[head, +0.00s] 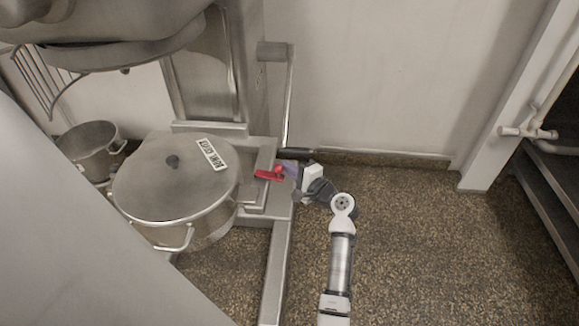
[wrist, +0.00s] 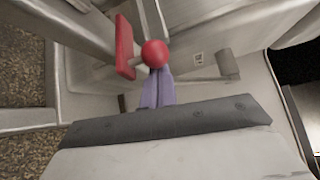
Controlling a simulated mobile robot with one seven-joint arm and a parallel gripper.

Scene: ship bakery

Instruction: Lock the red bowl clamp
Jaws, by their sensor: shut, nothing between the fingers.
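The red bowl clamp (head: 267,175) is on the metal frame at the right side of the mixer, beside the lidded pot. In the wrist view it shows as a flat red bar (wrist: 124,48) with a round red knob (wrist: 155,53) to its right. My gripper (head: 287,168) reaches in from the right, close to the knob. In the wrist view its purple fingers (wrist: 158,88) are together and empty, with their tips at the lower edge of the knob. I cannot tell whether they touch it. The knob hides part of the tips.
A large lidded pot (head: 170,185) with a label stands left of the clamp. A smaller pot (head: 88,145) is further left. A metal crank handle (head: 289,95) rises behind my gripper. The speckled floor (head: 410,240) to the right is clear.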

